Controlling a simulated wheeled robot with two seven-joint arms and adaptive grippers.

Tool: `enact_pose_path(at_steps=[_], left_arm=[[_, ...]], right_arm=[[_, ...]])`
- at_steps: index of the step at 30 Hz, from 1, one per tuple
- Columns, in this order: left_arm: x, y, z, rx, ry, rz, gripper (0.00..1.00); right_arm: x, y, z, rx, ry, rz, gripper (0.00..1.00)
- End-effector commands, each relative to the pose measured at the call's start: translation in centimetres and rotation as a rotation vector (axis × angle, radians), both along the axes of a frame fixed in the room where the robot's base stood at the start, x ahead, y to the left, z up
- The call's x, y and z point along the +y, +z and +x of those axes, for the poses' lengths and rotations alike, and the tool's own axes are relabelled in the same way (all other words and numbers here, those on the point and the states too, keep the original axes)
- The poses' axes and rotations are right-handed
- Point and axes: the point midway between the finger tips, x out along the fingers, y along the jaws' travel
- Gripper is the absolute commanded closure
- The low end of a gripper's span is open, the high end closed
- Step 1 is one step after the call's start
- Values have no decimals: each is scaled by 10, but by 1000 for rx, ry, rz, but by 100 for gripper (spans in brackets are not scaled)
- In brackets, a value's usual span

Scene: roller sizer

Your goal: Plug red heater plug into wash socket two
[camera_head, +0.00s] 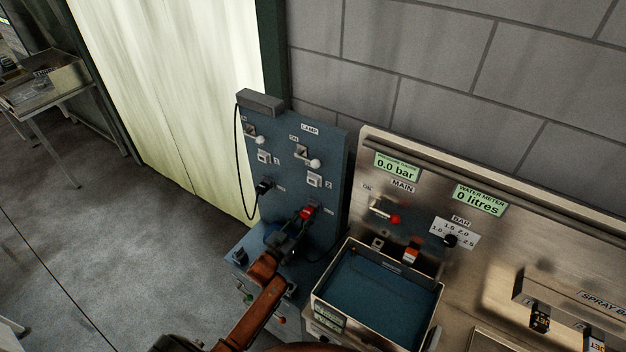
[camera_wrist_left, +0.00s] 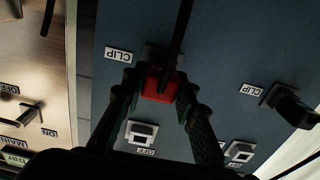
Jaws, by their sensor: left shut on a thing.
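The red heater plug (camera_head: 306,213) is at the lower right of the blue panel (camera_head: 334,150), in front of a clip spot; the wrist view shows it (camera_wrist_left: 159,84) beside a CLIP label. My left gripper (camera_wrist_left: 160,98) is shut on it, with a finger on each side; in the head view the gripper (camera_head: 297,225) reaches it from below. Whether the plug still sits in the clip I cannot tell. Wash socket two (camera_head: 313,180), marked 2, is above the plug and empty; it also shows in the left wrist view (camera_wrist_left: 142,132). My right gripper is not in view.
A black plug (camera_head: 264,187) sits at the left clip below socket one (camera_head: 263,157). White-knobbed levers (camera_head: 314,163) stand out above the sockets. A blue-lined basin (camera_head: 380,290) and a steel panel (camera_head: 480,235) with a red-tipped lever stand to the right.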

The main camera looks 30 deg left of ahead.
Motion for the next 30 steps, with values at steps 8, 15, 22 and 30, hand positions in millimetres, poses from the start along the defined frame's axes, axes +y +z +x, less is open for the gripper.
enact_pose_path(at_steps=[8,15,22,30], left_arm=[[1,1,-11,-1,0,-1,100],[2,0,-20,1,1,-1,100],[2,0,-29,0,0,-1,100],[3,0,-39,-1,0,-1,100]], right_arm=[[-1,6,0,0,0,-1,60],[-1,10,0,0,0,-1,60],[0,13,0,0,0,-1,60],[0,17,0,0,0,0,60]])
